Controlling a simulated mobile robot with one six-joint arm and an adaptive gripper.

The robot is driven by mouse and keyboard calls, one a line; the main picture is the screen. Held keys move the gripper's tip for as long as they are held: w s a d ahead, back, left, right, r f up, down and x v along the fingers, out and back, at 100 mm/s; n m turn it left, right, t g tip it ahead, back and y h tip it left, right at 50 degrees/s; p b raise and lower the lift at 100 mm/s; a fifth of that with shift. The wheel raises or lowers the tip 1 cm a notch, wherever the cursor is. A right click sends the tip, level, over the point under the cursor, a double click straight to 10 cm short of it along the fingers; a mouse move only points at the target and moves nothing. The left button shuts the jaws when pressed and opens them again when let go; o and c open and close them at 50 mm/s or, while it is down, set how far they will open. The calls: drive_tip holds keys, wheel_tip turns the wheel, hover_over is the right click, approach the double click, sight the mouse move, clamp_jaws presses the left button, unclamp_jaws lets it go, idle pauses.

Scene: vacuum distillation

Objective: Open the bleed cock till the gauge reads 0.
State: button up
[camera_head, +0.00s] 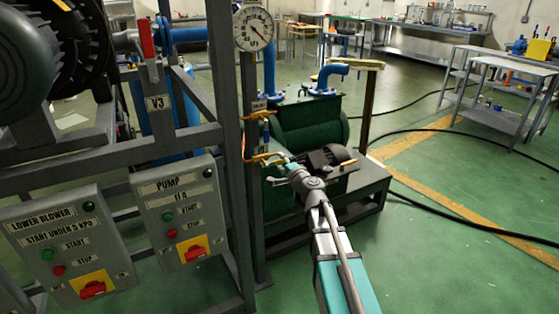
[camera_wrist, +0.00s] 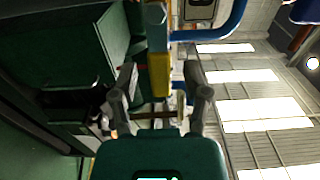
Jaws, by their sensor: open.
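The round white gauge (camera_head: 253,28) is at the top of a grey post in the head view. Its needle points to the lower right; the numbers are too small to read. A brass cock (camera_head: 264,158) sits low on the post, and another brass fitting (camera_head: 257,116) is above it, under a small tag. I cannot tell surely which is the bleed cock. My gripper (camera_head: 283,171) is open, just right of the lower cock. In the wrist view my gripper (camera_wrist: 161,72) has its fingers on either side of a yellow piece (camera_wrist: 160,75); contact is unclear.
The green pump (camera_head: 310,127) with blue pipes is right behind the post. Control boxes labelled PUMP (camera_head: 182,209) and LOWER BLOWER (camera_head: 66,243) hang at left, below the red-handled V3 valve (camera_head: 147,40). Black hoses cross the open floor at right.

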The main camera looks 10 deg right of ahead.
drive_tip(key=shift+w+a, duration=0.1)
drive_tip(key=shift+w, duration=0.1)
drive_tip(key=shift+c, duration=0.3)
clamp_jaws()
